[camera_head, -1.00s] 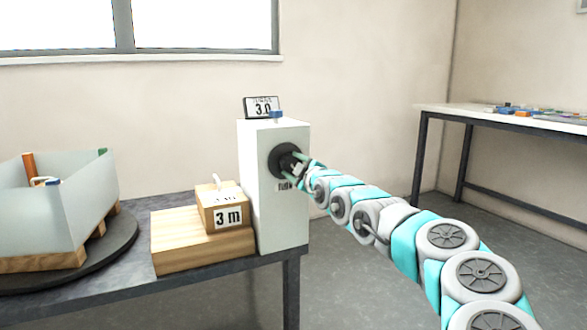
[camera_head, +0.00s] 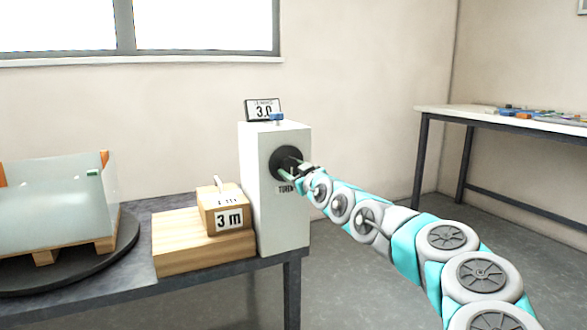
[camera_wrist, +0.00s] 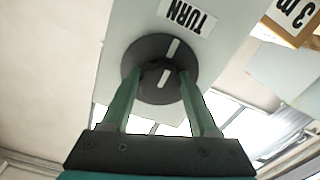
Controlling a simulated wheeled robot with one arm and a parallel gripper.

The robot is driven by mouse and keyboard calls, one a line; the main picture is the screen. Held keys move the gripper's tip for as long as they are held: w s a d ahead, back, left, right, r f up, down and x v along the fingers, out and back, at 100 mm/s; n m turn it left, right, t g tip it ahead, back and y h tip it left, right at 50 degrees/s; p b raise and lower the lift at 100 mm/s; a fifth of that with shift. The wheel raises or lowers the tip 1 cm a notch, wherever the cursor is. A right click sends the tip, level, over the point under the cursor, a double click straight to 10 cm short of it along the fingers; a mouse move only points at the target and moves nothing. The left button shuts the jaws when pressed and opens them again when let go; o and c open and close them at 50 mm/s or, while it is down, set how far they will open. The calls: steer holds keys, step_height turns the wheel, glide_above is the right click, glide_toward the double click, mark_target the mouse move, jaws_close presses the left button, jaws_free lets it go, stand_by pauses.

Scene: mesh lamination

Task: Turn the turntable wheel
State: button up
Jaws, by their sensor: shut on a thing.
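The turntable wheel is a dark round knob (camera_head: 284,161) on the face of a white upright box (camera_head: 262,205), above a "TURN" label. In the wrist view the wheel (camera_wrist: 160,52) shows a white line on its disc and another on its raised centre. My gripper (camera_head: 300,168) is at the wheel, and its two green fingers (camera_wrist: 160,82) are shut on the wheel's raised centre. The black turntable (camera_head: 128,250) at the left carries a glass-walled box (camera_head: 45,205) on wooden feet.
A wooden block labelled "3 m" (camera_head: 228,217) sits on a larger wooden block (camera_head: 190,250) beside the white box, on the grey table (camera_head: 150,290). A display reading 3.0 (camera_head: 262,109) stands on the white box. A second table (camera_head: 500,120) with small coloured items stands at the right.

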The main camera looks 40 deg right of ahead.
stand_by(0.4)
steer(key=o, duration=1.4)
steer(key=shift+v, duration=3.9)
steer(key=shift+a, duration=0.1)
